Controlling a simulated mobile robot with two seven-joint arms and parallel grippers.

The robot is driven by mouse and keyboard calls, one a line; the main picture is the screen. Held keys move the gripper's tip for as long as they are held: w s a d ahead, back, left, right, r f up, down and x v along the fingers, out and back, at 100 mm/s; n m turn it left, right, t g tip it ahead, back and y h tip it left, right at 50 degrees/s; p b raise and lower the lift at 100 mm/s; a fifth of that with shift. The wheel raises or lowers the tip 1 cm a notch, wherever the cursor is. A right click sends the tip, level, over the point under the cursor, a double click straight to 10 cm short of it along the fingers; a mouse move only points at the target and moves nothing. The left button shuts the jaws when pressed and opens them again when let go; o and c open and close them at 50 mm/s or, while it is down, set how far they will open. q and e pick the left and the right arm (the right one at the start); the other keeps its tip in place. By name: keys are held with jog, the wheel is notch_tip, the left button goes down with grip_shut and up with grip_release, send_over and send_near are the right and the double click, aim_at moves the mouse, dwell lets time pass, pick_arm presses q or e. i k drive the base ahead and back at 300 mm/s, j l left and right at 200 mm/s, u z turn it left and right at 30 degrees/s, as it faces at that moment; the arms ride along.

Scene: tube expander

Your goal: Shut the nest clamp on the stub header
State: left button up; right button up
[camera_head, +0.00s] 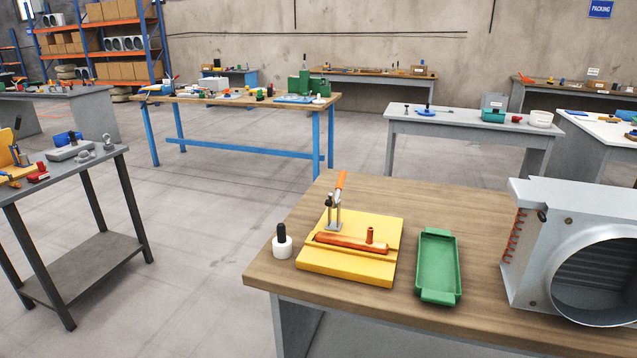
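The yellow nest (347,265) sits on the near wooden-topped table. The copper-coloured stub header (352,244) lies across it, with a short stub (369,235) standing up near its right end. The nest clamp (334,212) is a grey metal toggle clamp at the back left of the nest. Its orange handle (341,185) points up and leans slightly right, so the clamp looks open. Its contact with the header is too small to tell. Neither of my grippers shows in the head view.
A white pot with a black-handled tool (282,242) stands left of the nest. A green tray (438,266) lies to the right. A large grey metal housing (530,240) with a round opening fills the table's right end. Bare wood (400,190) lies behind the nest.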

aim_at(340, 186)
jog(key=i+j, duration=0.25)
jog(key=i+j+z, duration=0.25)
jog(key=z, duration=0.15)
jog(key=i+j+z, duration=0.35)
jog(key=i+j, duration=0.05)
jog(key=i, duration=0.05)
